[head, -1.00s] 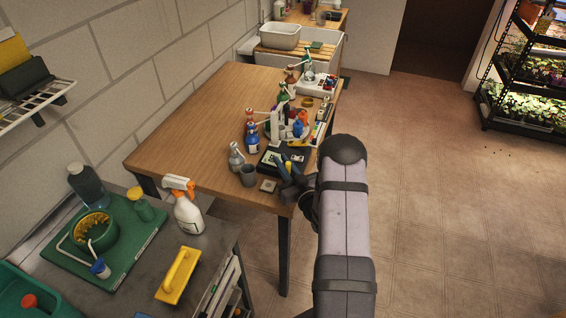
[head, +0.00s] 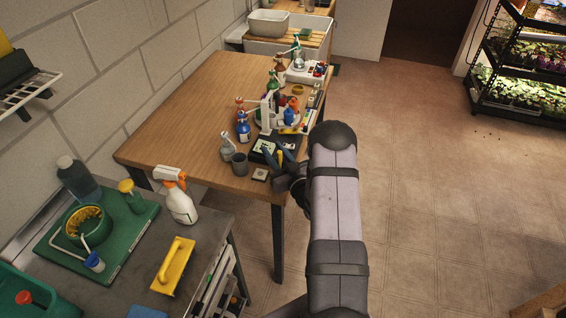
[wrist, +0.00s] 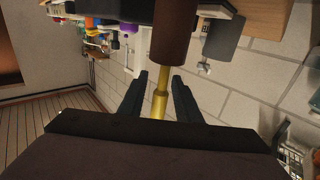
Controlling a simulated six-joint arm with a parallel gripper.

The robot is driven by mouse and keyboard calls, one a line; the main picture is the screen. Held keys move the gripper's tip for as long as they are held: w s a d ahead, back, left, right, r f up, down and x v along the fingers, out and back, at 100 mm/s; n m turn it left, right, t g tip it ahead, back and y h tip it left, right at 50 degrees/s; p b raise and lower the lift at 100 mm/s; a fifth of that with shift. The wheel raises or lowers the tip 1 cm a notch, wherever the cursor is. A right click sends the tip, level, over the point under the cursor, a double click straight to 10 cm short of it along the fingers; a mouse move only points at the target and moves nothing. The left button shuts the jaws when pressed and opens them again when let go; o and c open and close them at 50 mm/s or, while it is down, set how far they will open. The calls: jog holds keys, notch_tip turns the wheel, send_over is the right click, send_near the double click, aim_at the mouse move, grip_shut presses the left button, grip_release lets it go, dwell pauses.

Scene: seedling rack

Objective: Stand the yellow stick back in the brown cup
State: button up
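In the wrist view, which looks upside down, a dark brown cup (wrist: 173,32) stands at top centre. The yellow stick (wrist: 160,98) runs in line with it, one end meeting the cup's rim. The cup hides that end, and I cannot tell how deep it sits. My gripper (wrist: 161,78) has its two dark fingers on either side of the stick, with gaps visible on both sides. In the head view my gripper (head: 281,163) is at the near right corner of the wooden table, with a small yellow bit between its fingers.
Several bottles and a black tray (head: 264,151) crowd the table's right side. The wooden table's left part (head: 180,135) is clear. A grey bench (head: 130,285) is nearer.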

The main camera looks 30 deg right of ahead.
jog(key=s+a+f+g+b, duration=0.1)
jog(key=s, duration=0.2)
jog(key=s+f+n+g+b, duration=0.1)
jog(key=s+g, duration=0.1)
jog(key=s, duration=0.1)
jog(key=s+a+g+b, duration=0.1)
jog(key=s, duration=0.2)
jog(key=shift+s+a+f+g+b, duration=0.25)
jog(key=shift+a+f+g+b, duration=0.05)
jog(key=shift+f+b, duration=0.1)
jog(key=shift+s+a+f+g, duration=0.1)
jog(key=shift+a+f+g, duration=0.15)
jog(key=shift+g, duration=0.35)
jog(key=s+a+r+g, duration=0.2)
jog(key=s+a+g, duration=0.4)
jog(key=s, duration=0.5)
jog(key=s+a+r+m+g, duration=0.1)
jog(key=s+a+g, duration=0.5)
jog(key=s, duration=0.6)
jog(key=a+r, duration=0.1)
jog(key=a, duration=0.1)
jog(key=shift+a+r, duration=0.15)
jog(key=shift+a, duration=0.2)
